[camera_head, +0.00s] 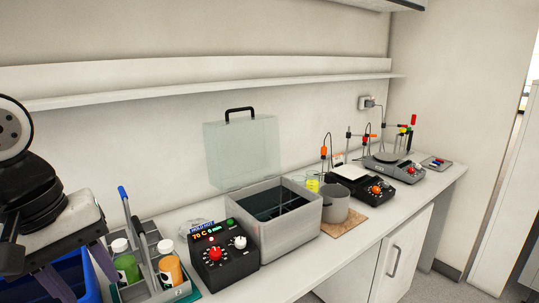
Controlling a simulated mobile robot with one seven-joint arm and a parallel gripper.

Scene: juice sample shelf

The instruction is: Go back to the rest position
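My gripper (80,276) is at the lower left, pointing down. Its two purple fingers are spread apart, and I see nothing between them. It is in front of a blue bin (88,280), which it partly hides, and to the left of a grey caddy (172,294) with white-capped bottles. The orange bottle (172,272) and the green bottle (127,269) stand in the caddy. The lower finger ends are near or past the picture's bottom edge, so I cannot tell how close they are to the bin.
A black control box (224,262) stands beside a grey water bath (278,237), with a clear lid (242,152) upright behind it. A grey beaker (335,204), a scale (350,173) and a stirrer (393,170) stand farther right. A white shelf (220,84) runs above the bench.

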